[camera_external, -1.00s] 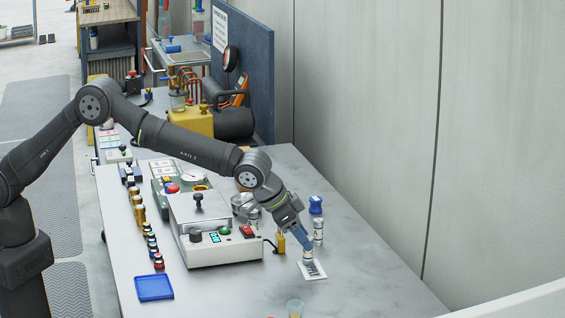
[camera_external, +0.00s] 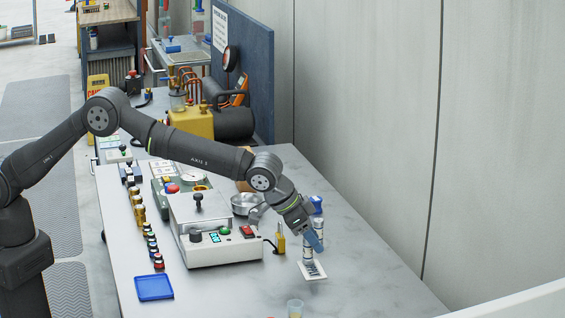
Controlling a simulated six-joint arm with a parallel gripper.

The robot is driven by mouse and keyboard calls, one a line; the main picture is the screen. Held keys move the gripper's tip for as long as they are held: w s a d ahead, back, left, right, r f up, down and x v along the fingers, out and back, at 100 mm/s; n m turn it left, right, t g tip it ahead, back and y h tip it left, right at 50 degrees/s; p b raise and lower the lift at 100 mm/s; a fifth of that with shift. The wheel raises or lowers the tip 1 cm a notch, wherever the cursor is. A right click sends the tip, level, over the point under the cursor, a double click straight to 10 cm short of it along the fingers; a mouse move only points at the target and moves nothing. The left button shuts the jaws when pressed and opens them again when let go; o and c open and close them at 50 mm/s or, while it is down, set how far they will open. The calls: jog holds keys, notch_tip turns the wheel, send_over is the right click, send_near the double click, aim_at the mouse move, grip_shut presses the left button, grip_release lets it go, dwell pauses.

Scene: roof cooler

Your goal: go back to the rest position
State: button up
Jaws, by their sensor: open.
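My gripper (camera_external: 316,246) hangs over the right part of the grey table (camera_external: 376,280), its blue fingers pointing down and to the right. It is open. A small white and dark cylinder (camera_external: 308,257) stands on a white card with dark marks (camera_external: 313,272), just below and left of the fingertips. I cannot tell whether the fingertips are clear of the cylinder.
A white box with knobs (camera_external: 222,250) stands left of my gripper, with a yellow item (camera_external: 280,239) beside it. The table's right front is clear.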

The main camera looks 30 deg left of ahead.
notch_tip(320, 180, down, 2)
jog(key=shift+f, duration=0.2)
jog(key=shift+s+a, duration=0.15)
jog(key=shift+a, duration=0.05)
jog(key=v, duration=1.1)
jog(key=x, duration=1.1)
jog(key=shift+d+f, duration=0.15)
jog(key=shift+f, duration=0.2)
notch_tip(320, 180, up, 4)
jog(key=shift+r, duration=0.25)
jog(key=s+a+r, duration=0.2)
jog(key=s+r, duration=0.5)
jog(key=s, duration=0.4)
jog(key=n+t, duration=0.1)
jog(key=n, duration=0.1)
send_over(311, 262)
jog(key=w+a, duration=0.9)
jog(key=w+a+f+n+y, duration=0.1)
jog(key=w+a+f, duration=0.1)
jog(key=w+a, duration=0.3)
jog(key=w+a+f+n, duration=0.1)
jog(key=w+a, duration=0.5)
jog(key=w, duration=0.8)
jog(key=shift+a+f+t+y, duration=0.3)
jog(key=shift+f+y, duration=0.1)
jog(key=shift+f, duration=0.15)
jog(key=shift+o, duration=0.3)
